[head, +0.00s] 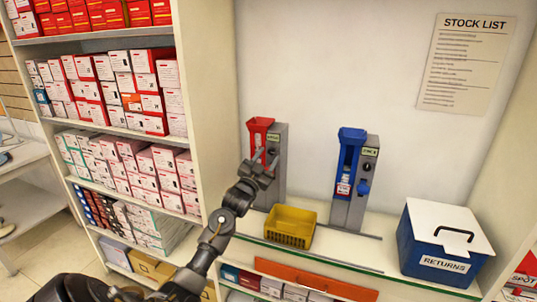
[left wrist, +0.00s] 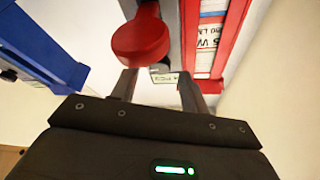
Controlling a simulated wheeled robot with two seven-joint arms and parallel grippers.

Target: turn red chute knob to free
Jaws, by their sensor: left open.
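The red chute (head: 259,128) stands on the shelf counter on a grey backing with a small label. Its red knob (left wrist: 141,40) shows large in the left wrist view, just beyond my fingertips and nearer the left-hand finger. The red chute's side (left wrist: 212,45) and boxes inside it show to the right there. My left gripper (head: 264,160) is in front of the red chute; in the left wrist view, its jaws (left wrist: 158,80) are open with nothing between them. I cannot tell whether a finger touches the knob. In the head view my gripper hides the knob. My right gripper is not in view.
A blue chute (head: 348,150) with a blue knob (head: 364,187) stands to the right; its side also shows in the left wrist view (left wrist: 40,45). A yellow bin (head: 290,238) sits below the red chute. A blue returns box (head: 435,262) is at right. Shelves of boxes fill the left.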

